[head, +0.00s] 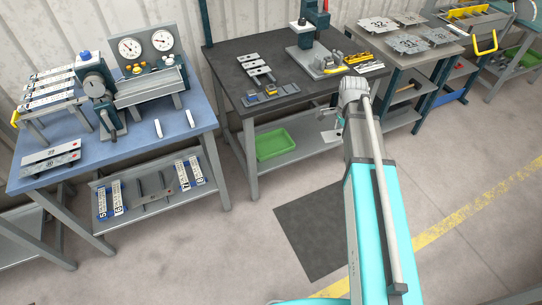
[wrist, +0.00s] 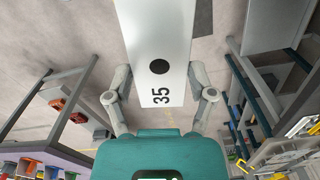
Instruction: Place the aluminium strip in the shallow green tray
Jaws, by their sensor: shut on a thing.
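The aluminium strip (wrist: 158,30) is pale, flat and marked 35, with a dark round hole near its close end. My gripper (wrist: 160,82) is shut on it, one finger at each long edge, and it stretches away past the top of the wrist view. The shallow green tray (head: 277,142) lies on the lower shelf of the dark-topped bench in the head view and looks empty. My gripper is mostly hidden behind my arm there, right of the tray. The tray cannot be made out in the wrist view.
The dark bench top (head: 225,72) lies above the tray, with the bench legs (head: 249,165) at the shelf's corners. A blue bench (head: 140,150) with gauges stands left. Another bench with numbered plates (head: 410,43) stands right. The floor in front is clear.

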